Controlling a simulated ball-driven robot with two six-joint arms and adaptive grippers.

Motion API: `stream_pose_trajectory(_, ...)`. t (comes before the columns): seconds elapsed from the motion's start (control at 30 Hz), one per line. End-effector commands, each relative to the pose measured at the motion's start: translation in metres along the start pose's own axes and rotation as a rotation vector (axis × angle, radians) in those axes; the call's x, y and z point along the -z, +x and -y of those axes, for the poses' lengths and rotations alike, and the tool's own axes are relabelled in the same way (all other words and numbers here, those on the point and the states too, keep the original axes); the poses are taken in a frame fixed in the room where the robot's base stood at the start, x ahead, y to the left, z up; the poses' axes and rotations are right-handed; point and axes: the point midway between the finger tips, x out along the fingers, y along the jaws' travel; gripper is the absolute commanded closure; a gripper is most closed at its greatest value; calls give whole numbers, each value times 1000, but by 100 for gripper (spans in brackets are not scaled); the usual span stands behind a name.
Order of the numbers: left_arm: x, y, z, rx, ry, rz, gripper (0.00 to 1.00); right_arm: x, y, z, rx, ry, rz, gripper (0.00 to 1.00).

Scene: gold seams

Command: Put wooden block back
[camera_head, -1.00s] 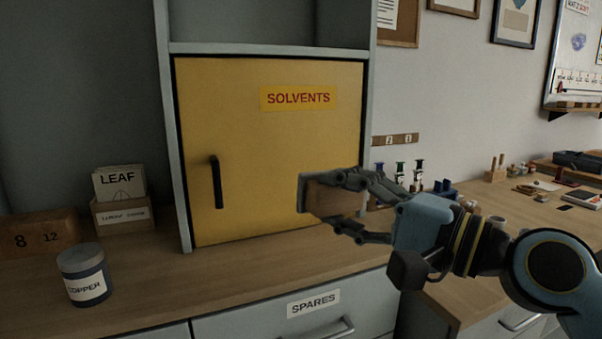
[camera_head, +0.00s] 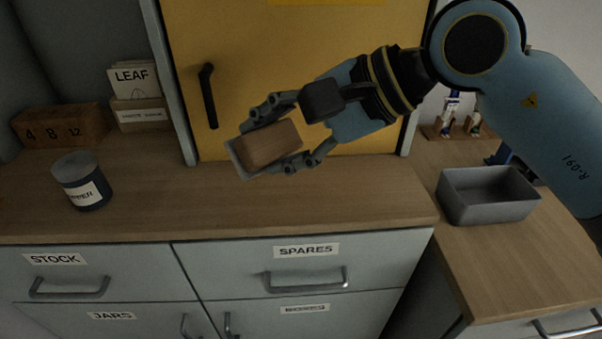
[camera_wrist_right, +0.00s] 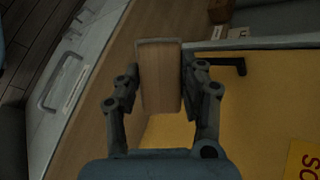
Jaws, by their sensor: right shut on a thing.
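My right gripper (camera_head: 288,145) is shut on a wooden block (camera_head: 268,146), a brown piece with a grey face on its left end. It holds the block tilted, above the wooden counter and in front of the yellow cabinet door. In the right wrist view the block (camera_wrist_right: 160,78) sits between the two fingers of the right gripper (camera_wrist_right: 160,90). Another wooden block (camera_head: 60,127), marked 4, 8 and 12, rests on the counter at the far left. My left gripper is not in view.
The yellow cabinet (camera_head: 240,50) with a black handle is shut. A grey open bin (camera_head: 487,195) is on the right worktop. The front middle counter (camera_head: 300,205) is clear.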

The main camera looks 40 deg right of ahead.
Motion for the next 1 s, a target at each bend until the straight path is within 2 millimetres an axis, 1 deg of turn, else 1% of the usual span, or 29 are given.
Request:
stream_pose_trajectory(0.03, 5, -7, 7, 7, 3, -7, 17, -1, -6, 0, -48, 47, -26, 86)
stream_pose_trajectory(0.1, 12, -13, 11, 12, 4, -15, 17, 2, -11, -6, -127, 123, -71, 86)
stream_pose_trajectory(0.17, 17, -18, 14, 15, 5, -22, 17, 5, -18, -13, -196, 202, -114, 86)
stream_pose_trajectory(0.23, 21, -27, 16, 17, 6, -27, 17, 12, -29, -21, -283, 319, -175, 86)
stream_pose_trajectory(0.4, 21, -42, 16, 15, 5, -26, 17, 30, -56, -39, -410, 570, -278, 86)
stream_pose_trajectory(0.5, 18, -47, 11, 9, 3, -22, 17, 39, -70, -46, -442, 680, -311, 86)
stream_pose_trajectory(0.63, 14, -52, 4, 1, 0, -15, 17, 46, -82, -51, -460, 778, -334, 86)
stream_pose_trajectory(0.73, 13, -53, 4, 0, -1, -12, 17, 48, -86, -52, -462, 822, -339, 86)
stream_pose_trajectory(0.83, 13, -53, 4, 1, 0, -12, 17, 52, -81, -50, -459, 846, -340, 86)
stream_pose_trajectory(0.97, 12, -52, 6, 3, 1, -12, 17, 57, -62, -46, -457, 854, -332, 86)
stream_pose_trajectory(1.0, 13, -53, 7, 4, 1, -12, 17, 61, -53, -44, -458, 855, -332, 86)
